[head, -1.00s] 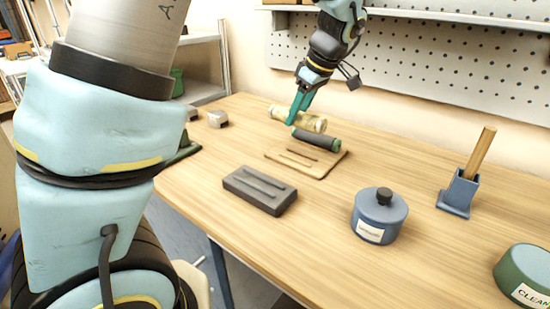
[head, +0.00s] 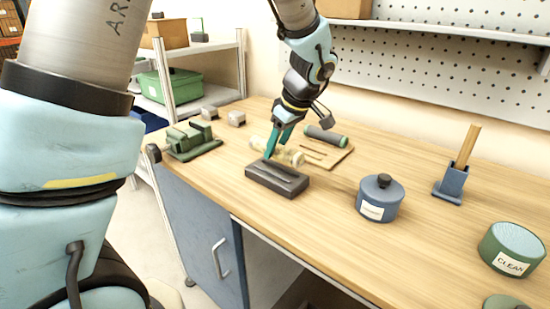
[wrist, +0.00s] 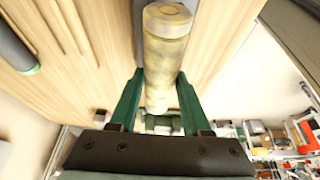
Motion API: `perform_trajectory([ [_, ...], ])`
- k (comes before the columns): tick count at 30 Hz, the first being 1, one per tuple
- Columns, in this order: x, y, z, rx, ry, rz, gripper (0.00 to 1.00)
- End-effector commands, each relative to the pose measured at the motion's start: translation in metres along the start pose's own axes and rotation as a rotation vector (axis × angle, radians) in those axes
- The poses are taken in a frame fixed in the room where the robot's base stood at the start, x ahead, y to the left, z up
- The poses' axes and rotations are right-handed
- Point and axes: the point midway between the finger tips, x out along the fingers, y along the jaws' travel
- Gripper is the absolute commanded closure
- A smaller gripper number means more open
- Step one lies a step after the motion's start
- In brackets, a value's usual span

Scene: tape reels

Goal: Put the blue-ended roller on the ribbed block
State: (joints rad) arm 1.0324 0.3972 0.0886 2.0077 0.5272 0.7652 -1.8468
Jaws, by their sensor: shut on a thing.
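My gripper (head: 271,155) is shut on a pale cream, mottled roller (head: 288,154), which also shows between the green fingers in the wrist view (wrist: 165,55). No blue shows clearly on its ends. The dark grey ribbed block (head: 262,177) lies on the bench, with raised ribs along its top. The held roller appears above or just behind the block's far edge; I cannot tell the gap. A second roller, dark grey with green ends (head: 325,137), lies on the slotted wooden board (head: 338,157) behind and to the right; it shows at the left in the wrist view (wrist: 14,48).
A blue lidded pot (head: 378,203) stands right of the block. A blue holder (head: 451,186) with a wooden stick and a green CLEAN tin (head: 512,249) are farther right. A green vise-like tool (head: 192,141) and two grey pieces (head: 210,113) are at left. The bench front is clear.

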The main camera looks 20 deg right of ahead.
Motion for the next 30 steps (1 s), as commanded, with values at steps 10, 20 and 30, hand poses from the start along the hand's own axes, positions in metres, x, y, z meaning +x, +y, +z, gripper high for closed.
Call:
perform_trajectory([
  [10, 0.034, -0.001, 0.014, 0.001, 0.000, -0.002, 1.00],
  [20, 0.038, 0.000, 0.016, -0.001, 0.000, 0.001, 1.00],
  [30, 0.037, 0.000, 0.015, 0.000, -0.001, 0.000, 0.22],
])
